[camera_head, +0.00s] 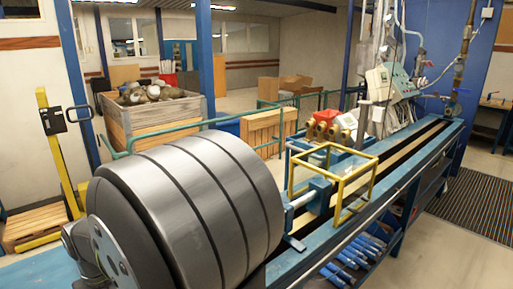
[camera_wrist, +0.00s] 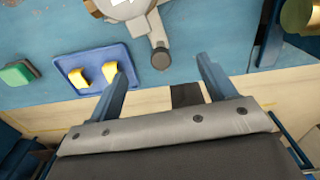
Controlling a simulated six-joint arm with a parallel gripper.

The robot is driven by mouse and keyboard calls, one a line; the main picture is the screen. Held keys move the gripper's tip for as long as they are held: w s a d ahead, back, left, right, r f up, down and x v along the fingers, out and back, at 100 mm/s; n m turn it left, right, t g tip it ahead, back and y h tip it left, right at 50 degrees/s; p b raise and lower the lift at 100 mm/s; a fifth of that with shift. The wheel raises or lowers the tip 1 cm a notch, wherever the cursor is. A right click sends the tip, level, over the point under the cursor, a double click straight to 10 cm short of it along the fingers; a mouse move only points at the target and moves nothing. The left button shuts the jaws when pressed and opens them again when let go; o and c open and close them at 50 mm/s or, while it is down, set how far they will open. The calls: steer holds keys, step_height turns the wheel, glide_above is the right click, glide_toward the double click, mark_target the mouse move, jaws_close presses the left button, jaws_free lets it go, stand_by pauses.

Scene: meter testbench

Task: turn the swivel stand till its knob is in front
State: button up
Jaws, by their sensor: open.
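The swivel stand shows at the top of the wrist view as a grey round body (camera_wrist: 178,14) with a white top, cut off by the picture edge. A short grey arm reaches down from it to a dark round knob (camera_wrist: 160,59), which points toward the lower picture edge. My gripper (camera_wrist: 163,70) is open and empty, one blue-grey finger on each side of the knob in the picture. I cannot tell its height over the knob or whether it touches. In the head view I cannot make out the stand or the fingers; my large grey arm fills the left foreground.
In the wrist view a blue tray (camera_wrist: 67,65) with two yellow pieces lies by the left finger. A green block (camera_wrist: 16,74) is farther left, a brass cylinder (camera_wrist: 300,14) at upper right. A yellow frame (camera_head: 340,182) stands on the blue bench (camera_head: 432,146) in the head view.

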steer(key=shift+f, duration=0.2)
stand_by(0.5)
steer(key=shift+f, duration=1)
steer(key=c, duration=0.4)
steer(key=shift+c, duration=0.2)
